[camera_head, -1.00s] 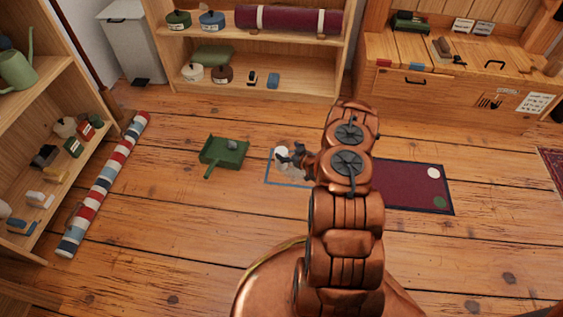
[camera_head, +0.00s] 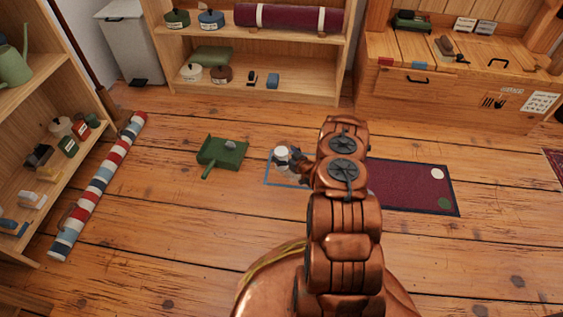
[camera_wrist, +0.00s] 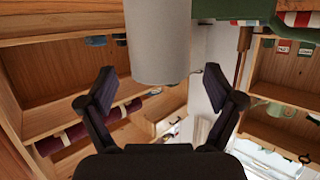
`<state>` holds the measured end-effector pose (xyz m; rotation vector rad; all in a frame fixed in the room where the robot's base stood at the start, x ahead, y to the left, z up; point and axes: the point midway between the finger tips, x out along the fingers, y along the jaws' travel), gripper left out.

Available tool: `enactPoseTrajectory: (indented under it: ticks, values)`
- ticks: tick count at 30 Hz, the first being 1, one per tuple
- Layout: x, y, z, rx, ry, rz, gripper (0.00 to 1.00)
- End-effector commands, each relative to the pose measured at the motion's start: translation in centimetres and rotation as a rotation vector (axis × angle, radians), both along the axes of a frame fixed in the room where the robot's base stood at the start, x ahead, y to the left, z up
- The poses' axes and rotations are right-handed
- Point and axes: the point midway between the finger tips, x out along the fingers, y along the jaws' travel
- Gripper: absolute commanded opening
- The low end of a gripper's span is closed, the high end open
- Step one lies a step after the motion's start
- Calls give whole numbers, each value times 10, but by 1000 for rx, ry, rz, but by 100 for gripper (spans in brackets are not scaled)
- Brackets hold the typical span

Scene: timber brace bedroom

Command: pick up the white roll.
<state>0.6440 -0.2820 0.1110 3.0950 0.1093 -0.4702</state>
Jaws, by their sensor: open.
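The white roll (camera_wrist: 158,40) is a plain pale cylinder at the top middle of the wrist view. Its near end lies between my gripper's (camera_wrist: 158,76) two dark fingers, with a visible gap on both sides. My gripper is open and holds nothing. In the head view the white roll (camera_head: 281,151) shows as a small pale shape beside the blue-outlined area on the floor. My gripper (camera_head: 290,157) is right at it, and my arm hides part of that spot.
A green dustpan-like tray (camera_head: 221,153) lies on the floor just left. A dark red mat (camera_head: 407,187) lies to the right. A striped roll (camera_head: 98,187) lies along the left shelf (camera_head: 88,143). A back shelf (camera_head: 255,92) and wooden chest (camera_head: 440,95) stand behind. The front floor is clear.

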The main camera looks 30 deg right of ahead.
Motion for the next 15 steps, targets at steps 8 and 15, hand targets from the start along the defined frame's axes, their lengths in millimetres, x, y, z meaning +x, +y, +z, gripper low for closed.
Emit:
enactPoseTrajectory:
  ticks: [8, 15]
  values:
    - [21, 2, -6, -2, -3, 1, 91]
    - [21, 2, -5, -1, -2, 1, 79]
